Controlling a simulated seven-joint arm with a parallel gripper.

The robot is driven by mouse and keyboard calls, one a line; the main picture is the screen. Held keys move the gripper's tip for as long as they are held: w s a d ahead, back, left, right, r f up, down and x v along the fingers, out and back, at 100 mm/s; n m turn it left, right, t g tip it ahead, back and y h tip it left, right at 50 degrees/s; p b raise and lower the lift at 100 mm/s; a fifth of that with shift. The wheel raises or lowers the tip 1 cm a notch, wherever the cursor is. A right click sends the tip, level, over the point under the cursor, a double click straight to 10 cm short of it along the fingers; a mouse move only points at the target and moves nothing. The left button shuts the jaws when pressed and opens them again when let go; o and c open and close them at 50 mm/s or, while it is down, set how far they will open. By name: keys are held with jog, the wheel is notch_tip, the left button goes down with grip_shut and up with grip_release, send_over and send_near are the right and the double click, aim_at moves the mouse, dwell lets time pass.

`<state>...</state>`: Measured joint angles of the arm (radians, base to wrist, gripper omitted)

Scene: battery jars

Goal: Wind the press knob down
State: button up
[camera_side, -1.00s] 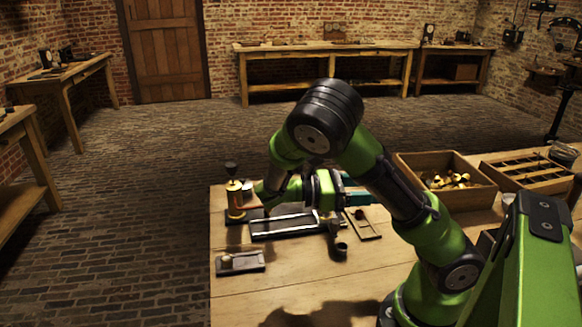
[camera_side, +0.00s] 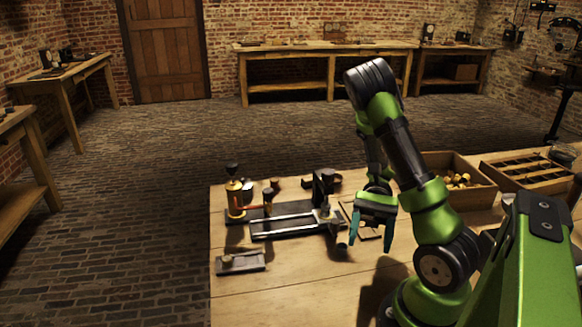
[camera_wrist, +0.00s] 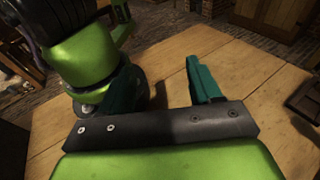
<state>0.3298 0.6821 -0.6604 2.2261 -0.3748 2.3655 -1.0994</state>
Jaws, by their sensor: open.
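A brass column with a dark knob on top (camera_side: 232,168) stands at the far left of the workbench in the side view. A black-based fixture with pale rails (camera_side: 285,224) lies next to it, with a dark upright block (camera_side: 323,187) at its right end. I cannot tell for sure which knob is the press knob.
A wooden crate (camera_side: 483,193) and a divided tray (camera_side: 530,182) stand at right.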

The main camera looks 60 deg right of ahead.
jog(key=w+d+m+t, duration=0.45)
jog(key=m+t, duration=0.35)
jog(key=t, duration=0.2)
jog(key=m+t+h, duration=1.1)
send_near(323, 171)
jog(key=x, duration=1)
jog(key=shift+w+f, duration=0.25)
jog(key=shift+f, duration=0.05)
jog(key=shift+c, duration=0.3)
jog(key=c, duration=0.9)
jog(key=shift+d+m+h, duration=0.2)
jog(key=shift+m+h, duration=0.9)
jog(key=shift+h, duration=0.85)
jog(key=shift+d+m+h, duration=0.15)
jog(key=shift+m+h, duration=0.95)
jog(key=shift+h, duration=0.85)
